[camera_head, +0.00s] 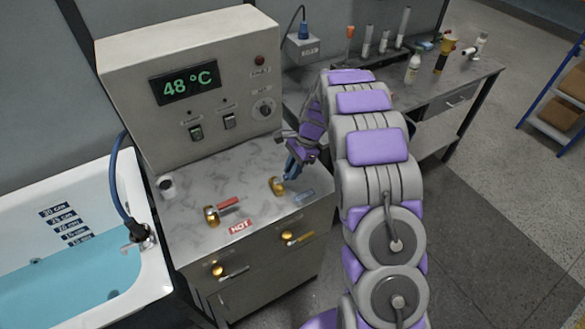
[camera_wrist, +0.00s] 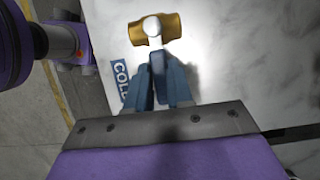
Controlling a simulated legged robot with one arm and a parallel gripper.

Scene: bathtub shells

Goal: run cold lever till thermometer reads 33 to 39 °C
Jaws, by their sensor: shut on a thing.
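The thermometer display (camera_head: 186,84) on the beige control box reads 48 °C in green digits. The cold lever has a brass base (camera_head: 277,186) on the marble counter; in the wrist view its brass body (camera_wrist: 172,26) and pale knob show beside a blue COLD label (camera_wrist: 122,80). My gripper (camera_head: 292,170) reaches down to it, and in the wrist view its blue fingers (camera_wrist: 160,82) are closed around the lever's handle, mostly hiding it. The hot lever (camera_head: 224,208), with a red handle and brass base, stands to the left beside a red HOT label (camera_head: 240,227).
A white tub (camera_head: 152,252) with blue water and depth marks lies at the left, with a blue hose (camera_head: 118,185) at its rim. A small cup (camera_head: 167,187) stands on the counter's left. A grey bench (camera_head: 455,75) with bottles is behind my arm.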

